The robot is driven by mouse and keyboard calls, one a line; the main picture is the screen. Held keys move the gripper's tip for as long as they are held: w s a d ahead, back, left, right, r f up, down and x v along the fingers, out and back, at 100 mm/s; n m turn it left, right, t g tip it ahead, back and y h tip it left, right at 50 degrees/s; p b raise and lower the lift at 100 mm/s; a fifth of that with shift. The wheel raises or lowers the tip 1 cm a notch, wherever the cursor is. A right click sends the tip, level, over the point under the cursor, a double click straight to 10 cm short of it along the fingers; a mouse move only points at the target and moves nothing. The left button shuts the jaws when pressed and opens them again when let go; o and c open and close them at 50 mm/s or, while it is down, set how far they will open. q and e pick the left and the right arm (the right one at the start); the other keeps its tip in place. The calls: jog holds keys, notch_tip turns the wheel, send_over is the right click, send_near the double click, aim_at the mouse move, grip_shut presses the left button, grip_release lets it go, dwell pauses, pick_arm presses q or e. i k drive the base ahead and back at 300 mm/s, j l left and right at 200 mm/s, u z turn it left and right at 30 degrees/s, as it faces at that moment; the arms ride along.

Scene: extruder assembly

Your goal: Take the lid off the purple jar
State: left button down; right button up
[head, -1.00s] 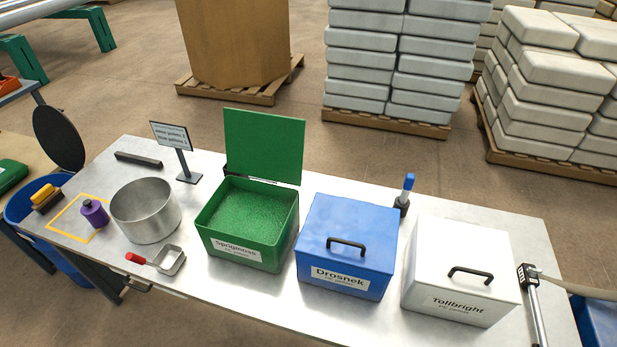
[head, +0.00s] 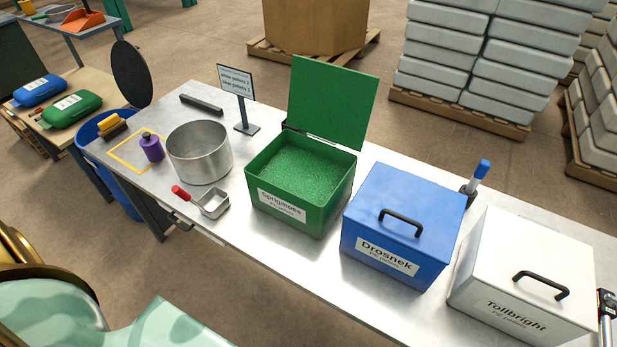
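The small purple jar (head: 152,148) stands upright at the left end of the metal table, on the yellow-outlined square. A darker cap shows on its top. Neither of my grippers is in the head view. Large gold and pale green curved shapes fill the lower left corner, well apart from the jar, and no fingers show there.
A steel pot (head: 199,155) stands right of the jar, with a red-handled scoop (head: 209,203) in front. An open green bin (head: 300,190), a blue bin (head: 402,225) and a white bin (head: 525,275) follow. A sign (head: 238,90) stands behind.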

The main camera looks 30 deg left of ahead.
aim_at(148, 140)
jog(key=u, duration=1.95)
jog(key=i+j+u, duration=0.4)
